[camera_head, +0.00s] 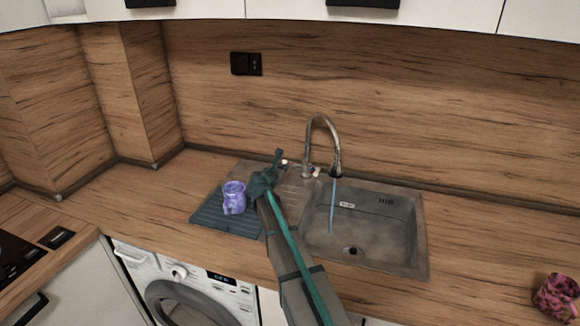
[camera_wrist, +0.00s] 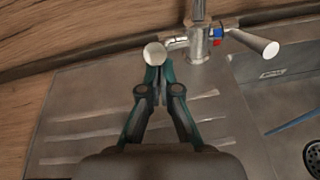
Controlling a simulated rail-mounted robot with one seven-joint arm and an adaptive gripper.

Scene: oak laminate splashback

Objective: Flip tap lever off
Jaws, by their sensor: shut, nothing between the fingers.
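The chrome tap (camera_head: 309,135) stands behind the sink with a tall curved spout. A thin blue stream of water (camera_head: 332,205) falls from it into the sink basin (camera_head: 375,240). In the wrist view the tap body (camera_wrist: 198,42) has red and blue marks. One lever (camera_wrist: 155,54) points left with its round end toward the camera; another lever (camera_wrist: 255,42) points right. My gripper (camera_wrist: 157,75) is shut and empty, its tips close to the left lever's round end. Whether they touch it I cannot tell. In the head view my gripper (camera_head: 279,156) is just left of the tap.
A purple patterned mug (camera_head: 234,198) stands on a dark ribbed mat (camera_head: 212,221) left of my arm. A pink patterned cup (camera_head: 557,298) is at the far right. A socket (camera_head: 246,64) is on the splashback. The counter right of the sink is mostly clear.

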